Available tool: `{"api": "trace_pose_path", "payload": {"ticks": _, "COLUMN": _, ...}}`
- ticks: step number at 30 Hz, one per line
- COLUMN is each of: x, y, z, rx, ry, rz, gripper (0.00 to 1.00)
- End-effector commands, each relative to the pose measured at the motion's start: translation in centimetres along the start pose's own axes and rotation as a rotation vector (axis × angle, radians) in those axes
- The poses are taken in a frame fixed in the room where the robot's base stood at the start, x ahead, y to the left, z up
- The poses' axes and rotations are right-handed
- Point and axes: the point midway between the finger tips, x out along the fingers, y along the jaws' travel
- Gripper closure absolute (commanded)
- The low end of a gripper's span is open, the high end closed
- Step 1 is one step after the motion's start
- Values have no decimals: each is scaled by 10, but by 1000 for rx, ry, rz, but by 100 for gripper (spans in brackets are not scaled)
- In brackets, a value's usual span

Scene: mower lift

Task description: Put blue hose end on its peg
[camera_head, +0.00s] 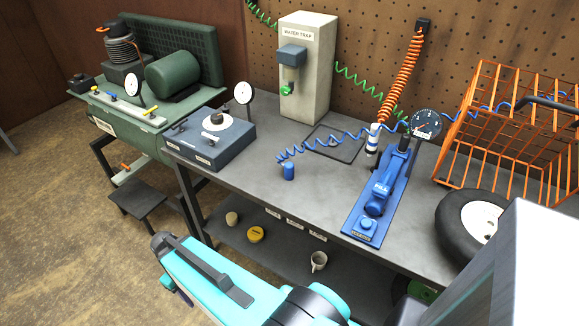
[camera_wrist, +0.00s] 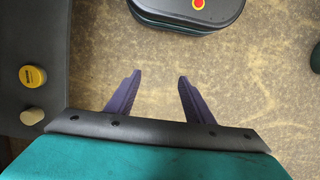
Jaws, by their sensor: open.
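A blue coiled hose (camera_head: 325,140) crosses the bench top, running left from near the round gauge. At its left end a small blue cylinder (camera_head: 289,171) stands on the bench; I cannot tell whether it is the hose end or a separate post. A blue-and-white banded upright piece (camera_head: 373,138) stands beside the blue tool, below the orange coil. I cannot tell which piece is the peg. My gripper (camera_wrist: 158,82) is open and empty over the floor in the wrist view, its two dark purple fingers apart. In the head view my arm crosses the foreground, away from the hose.
A blue lever tool (camera_head: 375,195), black gauge (camera_head: 426,124), water trap (camera_head: 305,70) and blue-grey box (camera_head: 210,140) stand on the bench. An orange wire rack (camera_head: 510,130) and a wheel (camera_head: 472,225) are at right. The lower shelf holds a yellow tin (camera_head: 256,234) and cups.

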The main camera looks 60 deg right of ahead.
Motion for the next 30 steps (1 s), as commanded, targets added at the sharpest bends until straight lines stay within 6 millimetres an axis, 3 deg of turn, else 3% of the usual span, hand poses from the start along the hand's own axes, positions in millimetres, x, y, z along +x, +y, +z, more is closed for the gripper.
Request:
{"api": "trace_pose_path", "payload": {"ticks": 1, "x": -21, "y": 8, "z": -6, "rx": 1, "ry": 20, "rz": 1, "gripper": 52}}
{"api": "trace_pose_path", "payload": {"ticks": 9, "x": -106, "y": 51, "z": -28, "rx": -12, "ry": 104, "rz": 10, "gripper": 52}}
{"api": "trace_pose_path", "payload": {"ticks": 16, "x": -177, "y": 101, "z": -31, "rx": -26, "ry": 164, "rz": 23, "gripper": 52}}
{"api": "trace_pose_path", "payload": {"ticks": 24, "x": -250, "y": 181, "z": -7, "rx": -49, "ry": 204, "rz": 37, "gripper": 52}}
{"api": "trace_pose_path", "payload": {"ticks": 30, "x": -287, "y": 234, "z": 25, "rx": -70, "ry": 214, "rz": 43, "gripper": 52}}
